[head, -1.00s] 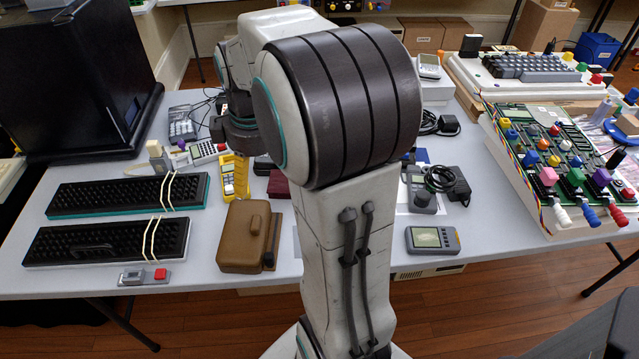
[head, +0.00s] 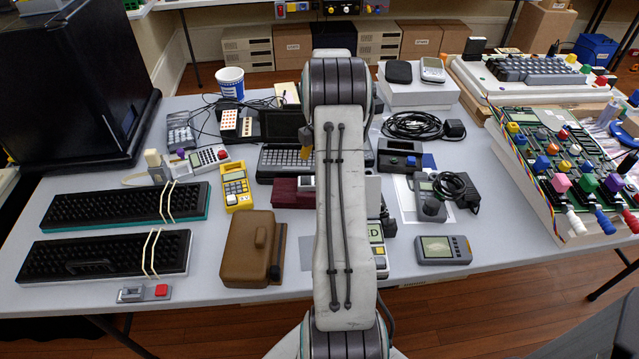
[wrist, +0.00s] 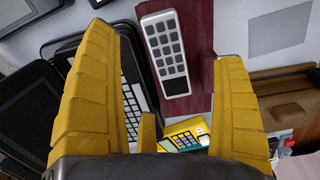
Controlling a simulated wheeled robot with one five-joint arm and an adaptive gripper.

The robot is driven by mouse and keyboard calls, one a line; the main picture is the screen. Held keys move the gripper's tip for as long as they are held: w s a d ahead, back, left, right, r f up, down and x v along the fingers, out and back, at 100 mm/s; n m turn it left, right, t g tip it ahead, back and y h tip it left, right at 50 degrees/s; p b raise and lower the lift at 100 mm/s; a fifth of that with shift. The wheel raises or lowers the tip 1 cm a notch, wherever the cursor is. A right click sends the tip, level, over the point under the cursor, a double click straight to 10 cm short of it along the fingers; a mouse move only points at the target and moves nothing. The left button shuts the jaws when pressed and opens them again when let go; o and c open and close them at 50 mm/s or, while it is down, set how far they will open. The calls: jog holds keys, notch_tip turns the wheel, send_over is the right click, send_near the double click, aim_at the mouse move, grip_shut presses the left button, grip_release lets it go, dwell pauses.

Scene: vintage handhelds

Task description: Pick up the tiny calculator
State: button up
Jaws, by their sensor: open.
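The small silver calculator (wrist: 164,55) with dark keys lies on a maroon box (wrist: 201,40) in the wrist view. In the head view, the maroon box (head: 284,192) is beside my arm, with a small pale piece (head: 307,182) on top, partly hidden. I take this to be the tiny calculator. My gripper (wrist: 162,45) is open, its yellow fingers spread on either side of the calculator in the picture. Nothing is held. I cannot tell its height above the calculator. In the head view the gripper is mostly hidden behind my arm.
A yellow handheld (head: 236,187) and a brown case (head: 251,248) are left of the maroon box. A black keyboard device (head: 281,160) is behind it. A grey handheld (head: 443,249) is at front right. Cables (head: 425,126) lie at the back right.

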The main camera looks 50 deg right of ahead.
jog(key=shift+w+a+f, duration=0.15)
jog(key=shift+f, duration=2.6)
jog(key=shift+c, duration=0.4)
jog(key=c, duration=1.3)
